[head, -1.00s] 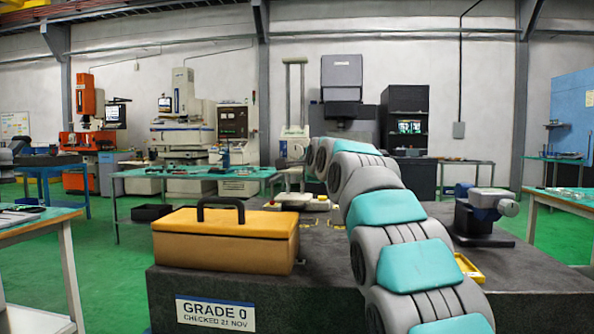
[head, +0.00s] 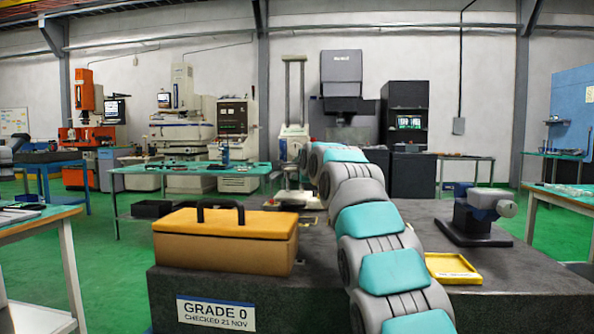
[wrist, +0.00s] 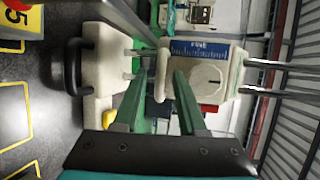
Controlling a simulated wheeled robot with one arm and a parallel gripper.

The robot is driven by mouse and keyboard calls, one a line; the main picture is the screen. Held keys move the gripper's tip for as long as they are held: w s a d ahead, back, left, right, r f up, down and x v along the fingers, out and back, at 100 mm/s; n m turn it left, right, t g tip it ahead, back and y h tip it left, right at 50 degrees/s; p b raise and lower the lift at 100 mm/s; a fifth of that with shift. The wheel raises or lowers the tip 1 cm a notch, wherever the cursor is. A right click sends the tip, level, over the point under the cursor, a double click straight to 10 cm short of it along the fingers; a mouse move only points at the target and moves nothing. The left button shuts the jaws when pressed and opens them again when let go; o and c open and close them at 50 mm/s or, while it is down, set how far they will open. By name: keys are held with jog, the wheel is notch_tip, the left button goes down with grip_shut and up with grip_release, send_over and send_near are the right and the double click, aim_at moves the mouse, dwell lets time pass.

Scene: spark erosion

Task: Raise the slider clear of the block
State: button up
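The height gauge stands at the back of the dark surface plate in the head view, with two upright rods (head: 294,90) and a pale slider (head: 292,132). The wrist view is turned sideways; there the slider (wrist: 212,78) is a cream box with a dial and blue plate on chrome rods. A cream bar handle (wrist: 162,70) stands out from it. My gripper (wrist: 161,75) is open, its two green fingers on either side of the handle, with gaps visible. The cream gauge base (wrist: 100,75) is left of the slider. I cannot make out the block clearly. The head view hides my gripper behind my arm.
A yellow toolbox (head: 226,240) sits front left on the surface plate (head: 320,270). A yellow tray (head: 452,267) and a dark vise-like device (head: 480,215) are at right. A black handle (wrist: 72,65) stands on the gauge base, left of my gripper. A grey bar crosses above it.

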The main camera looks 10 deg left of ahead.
grip_shut()
jog(key=shift+f, duration=0.1)
dwell(1.1)
